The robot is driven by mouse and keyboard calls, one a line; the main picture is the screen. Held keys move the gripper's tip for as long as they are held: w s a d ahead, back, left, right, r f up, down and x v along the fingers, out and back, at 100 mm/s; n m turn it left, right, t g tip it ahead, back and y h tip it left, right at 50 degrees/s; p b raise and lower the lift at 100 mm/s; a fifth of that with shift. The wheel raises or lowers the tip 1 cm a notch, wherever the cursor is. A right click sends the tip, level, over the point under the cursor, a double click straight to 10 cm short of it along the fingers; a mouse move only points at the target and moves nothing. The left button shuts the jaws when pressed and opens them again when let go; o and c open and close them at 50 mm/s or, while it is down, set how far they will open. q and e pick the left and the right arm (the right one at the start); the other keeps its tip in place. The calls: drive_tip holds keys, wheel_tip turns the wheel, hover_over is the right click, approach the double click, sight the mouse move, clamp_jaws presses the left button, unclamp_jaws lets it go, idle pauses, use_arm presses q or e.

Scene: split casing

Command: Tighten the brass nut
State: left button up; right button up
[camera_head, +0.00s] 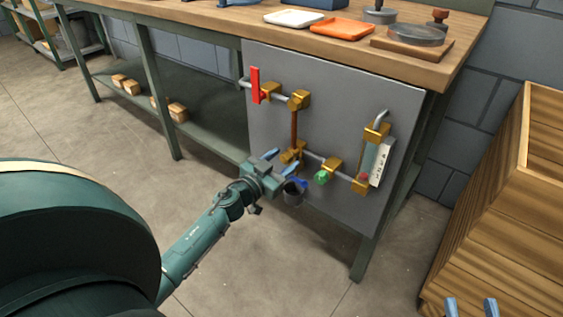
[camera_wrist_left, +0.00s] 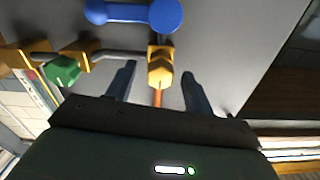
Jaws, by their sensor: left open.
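The brass nut (camera_wrist_left: 160,72) is on the pipework, at the end of a copper pipe. In the head view the lower brass fitting (camera_head: 291,156) around it is small and partly covered, so the nut is hard to separate there. My left gripper (camera_head: 287,168) is open at this lower fitting. In the left wrist view its two fingers stand on either side of the nut, with a visible gap on each side. My right gripper (camera_head: 471,306) shows only as two separated fingertips at the bottom right edge, away from the panel and empty.
The grey panel (camera_head: 340,90) also carries a red lever (camera_head: 255,85), a green knob (camera_head: 322,177), a blue handle (camera_wrist_left: 135,13) close to my left fingers, and a gauge with a label (camera_head: 381,162). A wooden crate (camera_head: 510,200) stands right.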

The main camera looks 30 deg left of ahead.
use_arm(q)
drive_tip(key=shift+c, duration=0.2)
drive_tip(key=c, duration=0.9)
